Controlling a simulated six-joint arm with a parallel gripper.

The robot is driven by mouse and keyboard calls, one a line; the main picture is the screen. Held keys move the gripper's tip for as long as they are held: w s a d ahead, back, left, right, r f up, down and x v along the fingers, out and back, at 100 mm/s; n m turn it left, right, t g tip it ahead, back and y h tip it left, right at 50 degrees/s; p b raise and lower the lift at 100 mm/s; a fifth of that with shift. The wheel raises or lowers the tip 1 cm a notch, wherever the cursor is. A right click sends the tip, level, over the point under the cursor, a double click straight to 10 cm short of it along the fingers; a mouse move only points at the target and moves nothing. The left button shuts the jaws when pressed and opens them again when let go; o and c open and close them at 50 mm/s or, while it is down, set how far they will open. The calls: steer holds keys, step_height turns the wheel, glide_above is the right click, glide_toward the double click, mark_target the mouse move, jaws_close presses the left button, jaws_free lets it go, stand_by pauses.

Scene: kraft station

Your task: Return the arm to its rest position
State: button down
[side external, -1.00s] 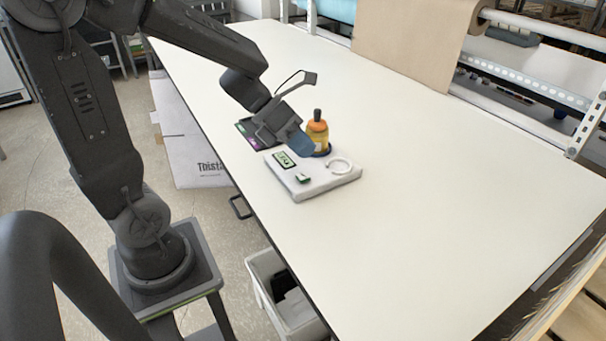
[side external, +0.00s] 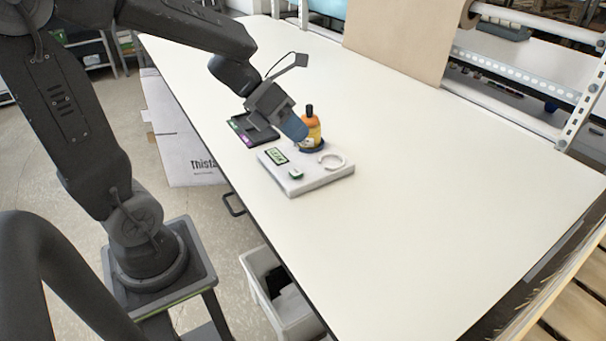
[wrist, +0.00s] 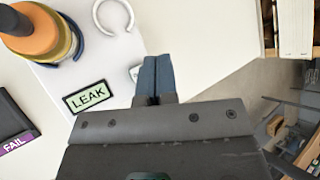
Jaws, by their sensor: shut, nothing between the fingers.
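My gripper (side external: 297,130) is shut and empty, with its blue fingers together. It hangs in the air above the white board (side external: 322,181), near the amber bottle (side external: 313,130). In the wrist view the closed blue fingertips (wrist: 157,70) point over the board's edge, beside the LEAK label (wrist: 87,97). The bottle has an orange shoulder and dark cap, and stands at the board's far corner in a blue and yellow ring. My fingers hide part of it in the side view.
A white open ring (side external: 332,161) and a small green-and-white piece (side external: 296,174) lie on the board. A dark tray (side external: 242,131) with a FAIL label sits to its left. A brown paper roll (side external: 400,35) stands at the back. The table's right side is clear.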

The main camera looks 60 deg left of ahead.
step_height(320, 180, up, 8)
steer(key=w+a+r+n+t+y, duration=0.15)
steer(key=n+t+y, duration=0.65)
steer(key=n, duration=1.4)
steer(key=s+d+f+n+g, duration=0.3)
steer(key=s+n+g, duration=0.1)
steer(key=s+n, duration=0.2)
steer(key=s+d+f+n+g+h, duration=0.1)
steer(key=s+d+f+n+g, duration=0.2)
steer(key=s+n, duration=0.4)
steer(key=shift+d+n+g, duration=0.6)
steer(key=shift+n+g, duration=0.1)
steer(key=shift+g, duration=0.2)
